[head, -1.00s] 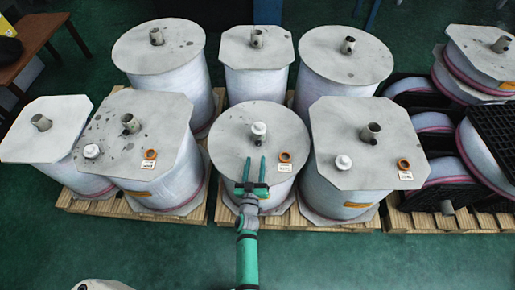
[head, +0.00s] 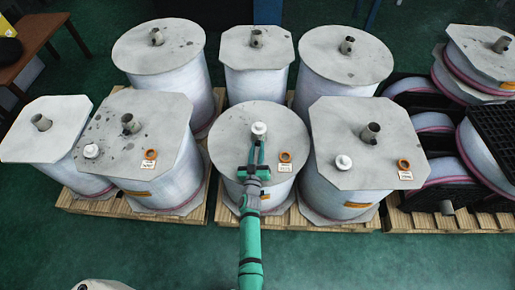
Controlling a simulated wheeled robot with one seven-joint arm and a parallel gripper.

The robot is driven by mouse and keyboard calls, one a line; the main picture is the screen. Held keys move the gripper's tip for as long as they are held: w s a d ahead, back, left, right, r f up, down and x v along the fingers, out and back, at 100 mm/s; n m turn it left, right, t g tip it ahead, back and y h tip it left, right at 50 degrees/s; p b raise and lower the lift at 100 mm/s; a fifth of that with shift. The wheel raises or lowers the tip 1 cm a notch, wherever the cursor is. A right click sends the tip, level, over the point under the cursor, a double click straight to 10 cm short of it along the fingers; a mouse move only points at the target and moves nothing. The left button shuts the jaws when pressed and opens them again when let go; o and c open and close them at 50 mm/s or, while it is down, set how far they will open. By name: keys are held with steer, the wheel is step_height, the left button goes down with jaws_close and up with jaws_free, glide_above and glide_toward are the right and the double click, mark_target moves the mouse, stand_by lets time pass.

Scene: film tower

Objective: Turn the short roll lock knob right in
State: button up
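Three front rolls each carry a white lock knob on the top plate: left knob (head: 91,151), middle knob (head: 259,129) and right knob (head: 343,162). Each of these plates also has an orange ring and a small label, too small to read. I cannot tell for sure which roll is the short one. My gripper (head: 257,146) is over the round plate (head: 230,140) of the middle roll. Its green fingertips are just in front of the middle knob, touching or nearly so. The fingers look close together and partly overlap, so their opening is unclear.
Grey core stubs stand up from the plates, such as the right front stub (head: 371,132). More rolls stand behind. Black crates (head: 490,130) with rolls are at the right, on wooden pallets (head: 240,222).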

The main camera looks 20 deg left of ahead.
jaws_close()
steer(key=shift+m, duration=2.9)
steer(key=shift+d, duration=0.1)
steer(key=o, duration=0.7)
jaws_free()
steer(key=shift+c, duration=0.2)
steer(key=v, duration=1)
steer(key=shift+s+d+r, duration=0.15)
steer(key=shift+s+r, duration=0.1)
steer(key=shift+s, duration=0.1)
